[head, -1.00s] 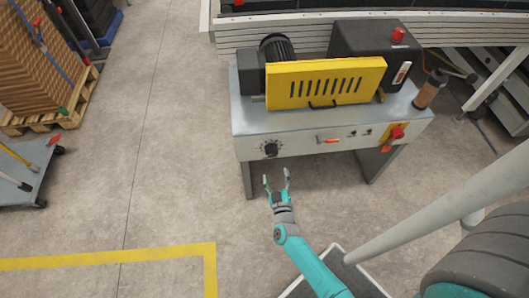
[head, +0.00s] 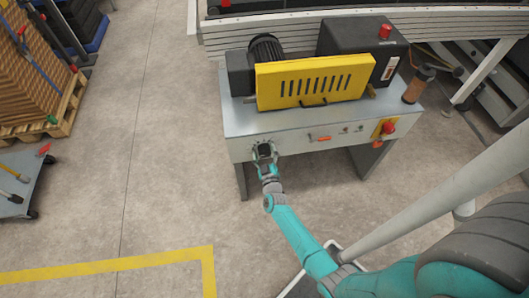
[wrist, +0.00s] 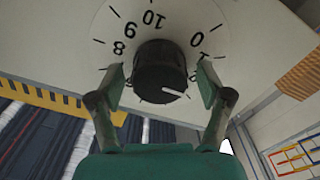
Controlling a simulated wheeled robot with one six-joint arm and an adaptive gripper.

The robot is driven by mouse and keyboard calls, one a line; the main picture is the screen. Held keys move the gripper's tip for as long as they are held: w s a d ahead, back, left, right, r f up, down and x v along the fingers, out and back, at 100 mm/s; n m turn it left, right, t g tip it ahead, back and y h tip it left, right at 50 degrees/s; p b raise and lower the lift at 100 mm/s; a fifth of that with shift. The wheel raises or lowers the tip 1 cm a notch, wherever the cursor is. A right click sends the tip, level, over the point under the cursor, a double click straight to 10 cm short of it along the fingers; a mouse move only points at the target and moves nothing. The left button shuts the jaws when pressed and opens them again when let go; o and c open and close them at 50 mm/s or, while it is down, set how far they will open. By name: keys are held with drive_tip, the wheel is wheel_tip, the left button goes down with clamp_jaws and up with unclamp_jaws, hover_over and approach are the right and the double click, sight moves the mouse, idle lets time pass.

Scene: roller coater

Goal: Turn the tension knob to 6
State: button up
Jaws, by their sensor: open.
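The tension knob (head: 264,149) is a black round knob on the left of the grey machine's front panel. In the wrist view the knob (wrist: 160,66) sits on a white dial (wrist: 178,20) with 8, 9, 10, 0 and 1 readable. A white mark on the knob points to the lower right; the number there is hidden. My gripper (head: 265,157) is at the knob, open, with one finger on each side of it. In the wrist view small gaps seem to show between fingers and knob; contact is not clear.
The roller coater (head: 235,120) has a yellow guard (head: 320,80) above the panel. An orange-red handle (head: 320,138), small switches and a red button (head: 388,128) lie to the right of the knob.

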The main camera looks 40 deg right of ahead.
drive_tip(key=shift+c, duration=0.3)
drive_tip(key=c, duration=1.1)
drive_tip(key=shift+m, duration=0.5)
drive_tip(key=m, duration=0.4)
drive_tip(key=shift+d+m, duration=0.1)
drive_tip(key=shift+m, duration=0.2)
drive_tip(key=m, duration=1.2)
drive_tip(key=shift+d+m, duration=0.15)
drive_tip(key=shift+m, duration=0.25)
drive_tip(key=m, duration=0.5)
drive_tip(key=shift+s+f, duration=0.1)
drive_tip(key=shift+f, duration=0.05)
drive_tip(key=shift+m, duration=0.4)
